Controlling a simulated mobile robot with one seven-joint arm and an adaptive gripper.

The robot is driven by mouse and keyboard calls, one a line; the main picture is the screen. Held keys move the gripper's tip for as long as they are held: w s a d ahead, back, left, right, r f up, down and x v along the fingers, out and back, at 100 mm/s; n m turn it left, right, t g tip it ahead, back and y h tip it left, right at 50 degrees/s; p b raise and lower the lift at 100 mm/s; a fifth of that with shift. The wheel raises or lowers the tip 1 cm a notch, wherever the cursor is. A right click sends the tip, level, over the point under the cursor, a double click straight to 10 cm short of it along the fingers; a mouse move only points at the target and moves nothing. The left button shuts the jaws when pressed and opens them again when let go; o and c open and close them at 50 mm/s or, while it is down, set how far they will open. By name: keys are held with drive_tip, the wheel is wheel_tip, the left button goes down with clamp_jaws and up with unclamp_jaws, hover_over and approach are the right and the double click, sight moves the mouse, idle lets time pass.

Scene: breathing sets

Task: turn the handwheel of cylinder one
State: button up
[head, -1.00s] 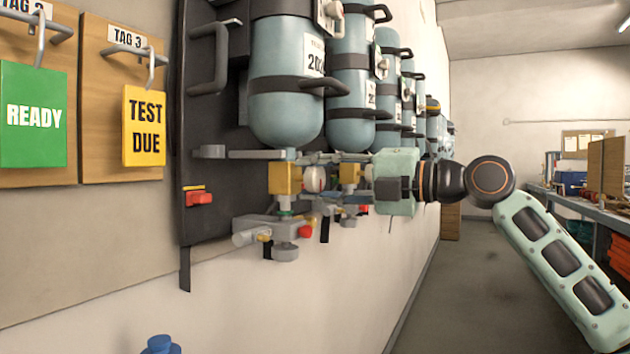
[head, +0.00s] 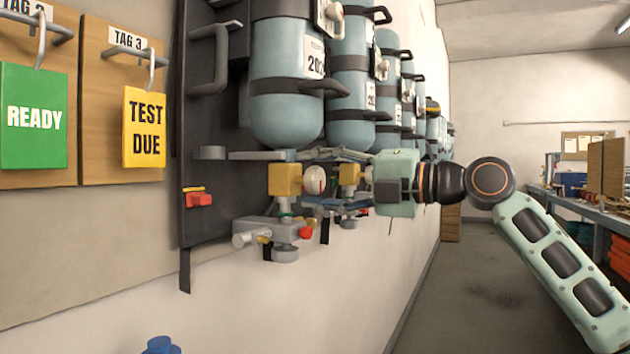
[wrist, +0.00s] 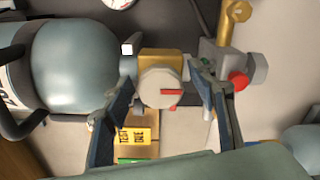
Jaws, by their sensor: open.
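The pale round handwheel (head: 314,180) of the nearest cylinder (head: 286,105) sits on the side of a yellow valve block (head: 285,179) below it. In the wrist view the handwheel (wrist: 160,87) faces me, with a red mark on its face and the yellow block (wrist: 160,62) behind it. My gripper (head: 326,180) reaches in from the right at the handwheel's height. In the wrist view my open gripper (wrist: 163,78) has one finger on each side of the handwheel, with a gap showing on both sides. I cannot tell exactly how deep the fingertips reach.
A lower grey fitting with a red knob (head: 305,232) hangs under the valve. More cylinders (head: 352,90) line the wall behind. A dark backplate with a handle (head: 209,60) and tag boards with a yellow TEST DUE tag (head: 144,127) are at left. The floor at right is clear.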

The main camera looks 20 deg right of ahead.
drive_tip(key=v, duration=1.2)
